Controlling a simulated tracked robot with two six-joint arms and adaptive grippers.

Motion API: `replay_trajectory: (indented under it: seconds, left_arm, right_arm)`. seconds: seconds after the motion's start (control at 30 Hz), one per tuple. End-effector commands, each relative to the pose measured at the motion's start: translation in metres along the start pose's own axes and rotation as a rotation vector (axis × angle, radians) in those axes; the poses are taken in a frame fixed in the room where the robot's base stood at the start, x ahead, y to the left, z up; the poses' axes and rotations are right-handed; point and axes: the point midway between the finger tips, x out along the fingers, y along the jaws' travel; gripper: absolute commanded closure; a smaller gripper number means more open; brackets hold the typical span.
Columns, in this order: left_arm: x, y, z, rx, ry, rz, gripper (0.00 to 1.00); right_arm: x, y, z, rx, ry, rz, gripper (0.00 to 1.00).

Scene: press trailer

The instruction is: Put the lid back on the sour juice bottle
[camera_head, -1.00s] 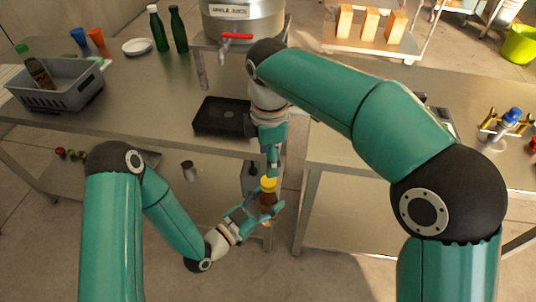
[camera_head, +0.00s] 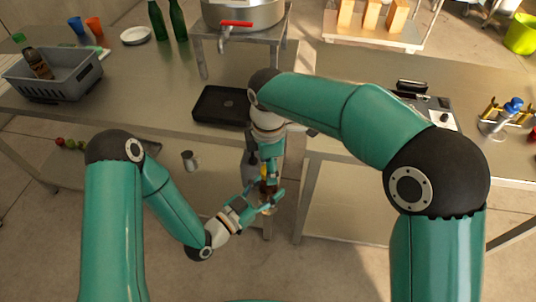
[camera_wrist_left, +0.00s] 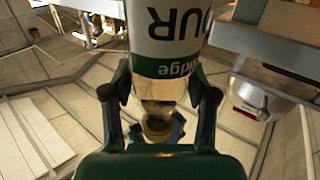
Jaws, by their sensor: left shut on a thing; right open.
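The sour juice bottle (camera_head: 269,188) is a small brown bottle held below the table's front edge. My left gripper (camera_head: 267,200) is shut around it. In the left wrist view its white and green label (camera_wrist_left: 166,35) shows large, with the dark left fingers on both sides. A yellow lid (camera_head: 263,170) shows at the bottle's top; whether it is seated cannot be told. My right gripper (camera_head: 268,165) is open, pointing down at the lid from above. Its teal fingers appear around the yellow lid (camera_wrist_left: 157,128) in the left wrist view.
A grey crate (camera_head: 55,82) with a dark bottle (camera_head: 38,63) stands on the table's left. A black tray (camera_head: 220,105) lies near the front edge behind my right wrist. A metal juice tank (camera_head: 242,12) stands behind. A metal cup (camera_head: 189,160) is on the lower shelf.

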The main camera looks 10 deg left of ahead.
Motion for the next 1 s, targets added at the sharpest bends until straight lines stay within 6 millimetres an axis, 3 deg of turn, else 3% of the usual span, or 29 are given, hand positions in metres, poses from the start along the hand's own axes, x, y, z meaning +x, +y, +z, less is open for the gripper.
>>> replay_trajectory:
  seconds: [0.37,0.73,0.87,1.0]
  left_arm:
    - [0.0002,-0.0003,-0.0014,0.001,0.004,0.000,1.00]
    - [0.0002,0.0000,-0.0014,0.001,0.004,0.001,1.00]
    - [0.0002,0.0002,-0.0015,0.001,0.004,0.001,1.00]
    - [0.0001,0.0004,-0.0015,0.001,0.004,0.002,1.00]
  right_arm:
    - [0.0062,0.0001,0.0001,0.001,0.001,0.001,0.41]
    - [0.0058,0.0004,0.0001,0.001,0.001,0.002,0.99]
    - [0.0057,0.0006,0.0001,0.015,0.001,0.003,1.00]
    - [0.0057,0.0008,0.0001,0.150,0.001,0.003,1.00]
